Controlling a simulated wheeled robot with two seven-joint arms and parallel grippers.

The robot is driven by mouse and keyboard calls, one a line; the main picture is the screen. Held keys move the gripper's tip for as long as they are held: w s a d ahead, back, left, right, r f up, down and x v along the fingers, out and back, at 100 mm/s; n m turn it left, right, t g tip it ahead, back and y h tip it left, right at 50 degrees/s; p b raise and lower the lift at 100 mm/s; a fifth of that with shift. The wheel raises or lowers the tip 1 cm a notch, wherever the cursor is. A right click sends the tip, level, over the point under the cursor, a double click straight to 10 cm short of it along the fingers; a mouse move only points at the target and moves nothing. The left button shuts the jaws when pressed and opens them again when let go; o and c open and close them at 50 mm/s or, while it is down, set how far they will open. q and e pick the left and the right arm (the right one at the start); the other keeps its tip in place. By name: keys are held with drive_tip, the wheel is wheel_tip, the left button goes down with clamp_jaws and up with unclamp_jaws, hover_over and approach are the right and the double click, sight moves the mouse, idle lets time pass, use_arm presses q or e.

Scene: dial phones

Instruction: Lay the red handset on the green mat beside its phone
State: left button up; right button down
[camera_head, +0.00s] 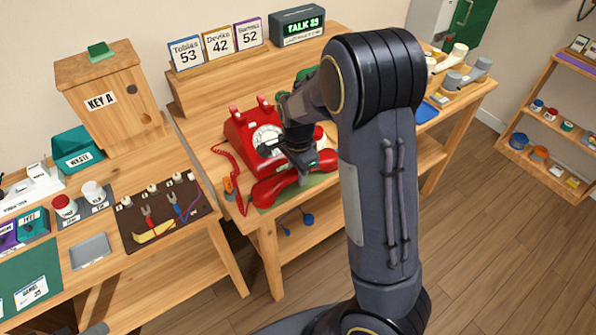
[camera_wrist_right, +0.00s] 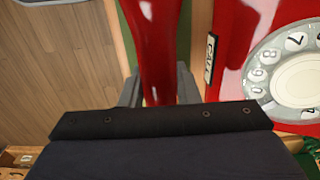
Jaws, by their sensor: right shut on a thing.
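The red phone (camera_head: 248,130) with its white dial stands on the table; its body and dial (camera_wrist_right: 296,80) also show in the right wrist view. The red handset (camera_head: 272,190) lies at the table's front, over the green mat (camera_head: 325,179), which shows around it. I cannot tell whether it rests on the mat or hangs just above it. My right gripper (camera_head: 304,168) is shut on the handset's grip. In the right wrist view the handset (camera_wrist_right: 158,45) runs down between the fingers. My left gripper is not in view.
My right arm covers the table's middle right. A coiled red cord (camera_head: 228,160) hangs left of the phone. A side table at left holds a KEY A box (camera_head: 108,95) and a tool board (camera_head: 165,210).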

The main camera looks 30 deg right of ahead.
drive_tip(key=c, duration=1.1)
unclamp_jaws()
wheel_tip(320, 180, up, 11)
drive_tip(key=shift+f+p, duration=0.1)
drive_tip(key=shift+p, duration=0.75)
drive_tip(key=s+a+r+n+t+y, duration=0.1)
drive_tip(key=s+a+n+t, duration=0.1)
drive_tip(key=s+n, duration=0.3)
drive_tip(key=s+a+r+n+t+y, duration=0.1)
drive_tip(key=s+a+r+n+t, duration=0.1)
drive_tip(key=s+n, duration=0.3)
drive_tip(key=s+a+r+n+t+y, duration=0.1)
drive_tip(key=s+a+n, duration=0.2)
drive_tip(key=s, duration=0.9)
drive_tip(key=shift+s+a+r+n+t+y, duration=0.1)
drive_tip(key=shift+r+n+t+y, duration=0.1)
drive_tip(key=shift+n, duration=0.4)
drive_tip(key=shift+a+r+n+t+y, duration=0.1)
drive_tip(key=shift+r+n+t+y, duration=0.1)
drive_tip(key=shift+n, duration=0.4)
